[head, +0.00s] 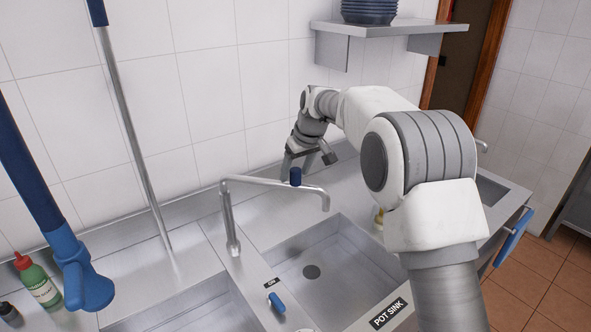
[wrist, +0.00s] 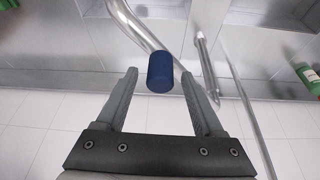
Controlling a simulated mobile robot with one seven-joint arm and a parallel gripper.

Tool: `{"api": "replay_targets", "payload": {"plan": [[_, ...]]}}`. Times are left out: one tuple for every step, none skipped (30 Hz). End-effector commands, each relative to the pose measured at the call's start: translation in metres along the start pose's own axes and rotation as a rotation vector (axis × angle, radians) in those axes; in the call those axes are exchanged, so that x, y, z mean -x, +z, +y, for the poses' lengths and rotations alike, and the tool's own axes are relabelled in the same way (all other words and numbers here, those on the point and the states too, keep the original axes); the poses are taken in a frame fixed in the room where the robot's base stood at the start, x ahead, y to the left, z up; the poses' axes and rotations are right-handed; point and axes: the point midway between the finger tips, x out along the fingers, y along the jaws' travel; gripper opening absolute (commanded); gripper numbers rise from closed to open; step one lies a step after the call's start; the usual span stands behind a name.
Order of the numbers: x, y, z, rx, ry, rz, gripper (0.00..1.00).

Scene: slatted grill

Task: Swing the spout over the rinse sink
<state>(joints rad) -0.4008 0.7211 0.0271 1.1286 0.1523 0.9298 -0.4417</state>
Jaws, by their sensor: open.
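The metal spout (head: 262,182) runs right from its upright riser (head: 230,225), its downturned end over the basin labelled POT SINK (head: 335,255). A dark blue knob (head: 296,177) stands on the spout. In the wrist view the knob (wrist: 160,72) appears between the fingertips, with a gap on each side, and the spout (wrist: 137,24) passes beyond it. My gripper (head: 309,160) is open and empty, near the knob on the wall side; it also shows in the wrist view (wrist: 159,78). No rinse sink label is readable.
Another basin (head: 200,310) lies left of the riser, partly cut off. A blue lever (head: 276,301) sits on the front divider. A blue-handled hose sprayer (head: 80,275) hangs at left, by a green bottle (head: 38,283). A wall shelf (head: 375,28) holds dark stacked dishes.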

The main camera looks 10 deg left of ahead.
Motion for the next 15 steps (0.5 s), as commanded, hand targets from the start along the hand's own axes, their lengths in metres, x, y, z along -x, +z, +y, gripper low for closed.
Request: {"api": "replay_targets", "payload": {"plan": [[-0.0025, 0.0001, -0.0002, 0.0, 0.0, -0.001, 0.69], [-0.0033, 0.0002, -0.0002, 0.0, 0.0, -0.001, 0.69], [-0.0041, 0.0002, -0.0002, 0.0, 0.0, -0.001, 0.69], [-0.0044, 0.0001, -0.0001, 0.0, 0.0, 0.0, 0.69], [-0.0045, 0.0001, -0.0001, 0.0, 0.0, 0.0, 0.69], [-0.0046, 0.0001, -0.0001, 0.0, 0.0, 0.0, 0.69], [-0.0045, 0.0001, -0.0001, 0.0, 0.0, 0.0, 0.69], [-0.0045, 0.0001, -0.0001, 0.0, 0.0, 0.0, 0.69], [-0.0045, 0.0001, -0.0001, 0.0, 0.0, 0.0, 0.69], [-0.0044, 0.0001, -0.0001, 0.0, 0.0, 0.0, 0.69], [-0.0044, 0.0001, -0.0001, 0.0, 0.0, 0.0, 0.64], [-0.0043, 0.0001, -0.0001, 0.0, 0.0, 0.0, 0.57], [-0.0043, 0.0001, -0.0001, 0.0, 0.0, 0.0, 0.51], [-0.0043, 0.0001, -0.0001, 0.0, 0.0, 0.0, 0.46], [-0.0042, 0.0001, -0.0001, 0.0, 0.0, 0.0, 0.39]]}}
